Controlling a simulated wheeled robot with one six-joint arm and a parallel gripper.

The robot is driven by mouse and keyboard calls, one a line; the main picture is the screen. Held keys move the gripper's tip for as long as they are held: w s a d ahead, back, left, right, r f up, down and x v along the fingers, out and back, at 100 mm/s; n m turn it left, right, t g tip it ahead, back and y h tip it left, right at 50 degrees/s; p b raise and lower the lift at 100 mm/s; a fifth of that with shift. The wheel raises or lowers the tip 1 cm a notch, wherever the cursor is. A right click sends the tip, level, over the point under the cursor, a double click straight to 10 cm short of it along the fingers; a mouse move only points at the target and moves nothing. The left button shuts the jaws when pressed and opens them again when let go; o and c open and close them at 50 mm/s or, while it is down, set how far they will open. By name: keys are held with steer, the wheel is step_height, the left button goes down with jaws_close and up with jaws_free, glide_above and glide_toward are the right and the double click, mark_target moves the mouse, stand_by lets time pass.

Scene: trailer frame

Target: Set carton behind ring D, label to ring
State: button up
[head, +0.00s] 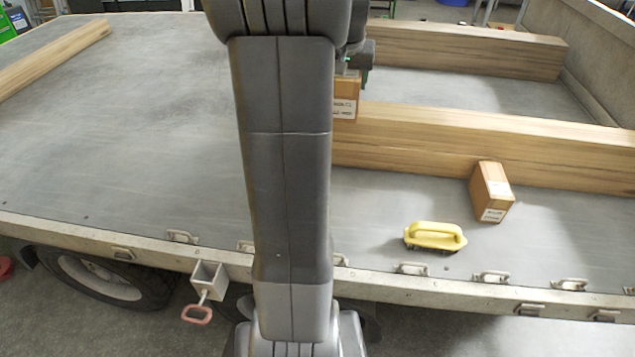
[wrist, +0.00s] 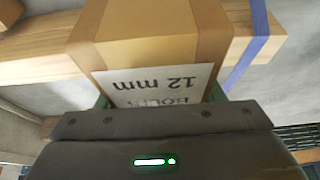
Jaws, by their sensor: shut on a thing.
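My gripper (head: 352,72) is shut on a brown carton (head: 344,97), its green fingers at the carton's sides. In the head view the carton overlaps the middle timber and its white label faces the near edge; my arm hides part of it. In the wrist view the carton (wrist: 150,28) carries a white label (wrist: 152,86) reading "12 mm", upside down. Several lashing rings line the near trailer edge, among them one left of my arm (head: 182,237) and others right of it (head: 411,268) (head: 490,277). I cannot read ring letters, so I cannot tell which is D.
Another brown carton (head: 491,192) stands by the middle timber (head: 420,135), its label toward the near edge. A yellow-handled brush (head: 435,236) lies left of it, near the rings. More timbers lie at the back (head: 460,50) and far left (head: 50,60). The left deck is clear.

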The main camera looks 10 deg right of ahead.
steer(key=shift+a+f, duration=0.15)
steer(key=shift+f, duration=0.15)
step_height(320, 180, down, 27)
steer(key=shift+f+b, duration=0.15)
steer(key=shift+b, duration=0.8)
steer(key=shift+f, duration=0.15)
steer(key=o, duration=1.4)
steer(key=shift+o, duration=0.2)
steer(key=shift+r, duration=0.35)
steer(key=v, duration=1.1)
steer(key=shift+s+r+p, duration=0.25)
steer(key=shift+s+p, duration=0.05)
